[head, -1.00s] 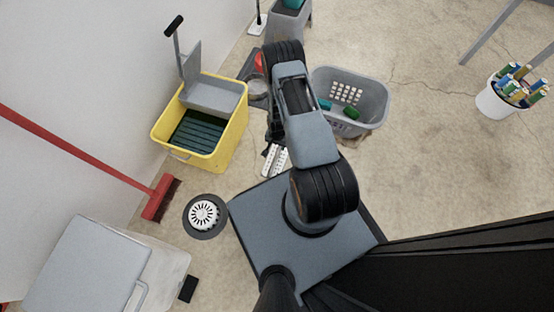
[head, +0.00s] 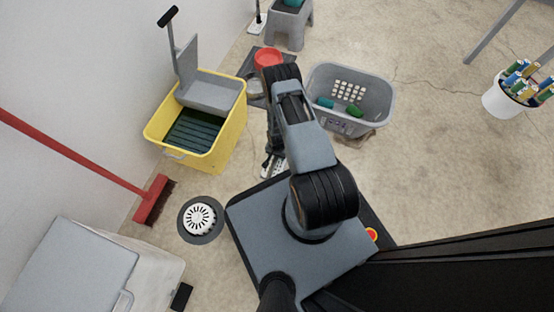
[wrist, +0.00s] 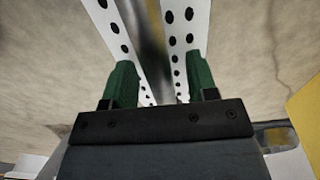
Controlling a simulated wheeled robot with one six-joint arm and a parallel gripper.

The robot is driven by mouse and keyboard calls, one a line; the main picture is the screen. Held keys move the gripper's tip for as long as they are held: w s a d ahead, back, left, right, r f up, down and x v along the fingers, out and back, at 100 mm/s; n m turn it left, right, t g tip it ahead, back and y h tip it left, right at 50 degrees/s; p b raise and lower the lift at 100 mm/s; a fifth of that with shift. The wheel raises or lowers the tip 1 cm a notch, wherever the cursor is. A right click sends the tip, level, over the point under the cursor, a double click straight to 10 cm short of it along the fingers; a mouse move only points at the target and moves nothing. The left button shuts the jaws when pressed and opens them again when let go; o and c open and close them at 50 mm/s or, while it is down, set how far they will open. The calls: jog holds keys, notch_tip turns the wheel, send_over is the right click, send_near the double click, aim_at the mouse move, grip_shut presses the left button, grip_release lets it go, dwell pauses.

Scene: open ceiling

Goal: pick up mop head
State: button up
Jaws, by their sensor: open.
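My gripper (wrist: 162,62) shows in the wrist view with its two green fingers apart. White perforated strips (wrist: 186,30) and a grey metal bar (wrist: 148,35) show between and beyond the fingers; I cannot tell whether they touch. In the head view, white dotted strips (head: 273,168) show below my folded arm, where the gripper is mostly hidden. No piece is clearly a loose mop head. A thin-handled tool with a flat white foot (head: 257,27) stands by the wall at the top, apart from my gripper.
A yellow mop bucket (head: 226,135) is to the left of my arm, a grey basket (head: 378,105) to its right. A red broom (head: 152,199) leans at the left, near a floor drain (head: 200,218). A red bowl (head: 268,57) and grey stool (head: 291,22) are behind.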

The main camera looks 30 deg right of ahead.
jog(key=shift+f, duration=0.1)
grip_shut()
dwell(0.5)
notch_tip(320, 180, up, 10)
jog(key=p, duration=0.5)
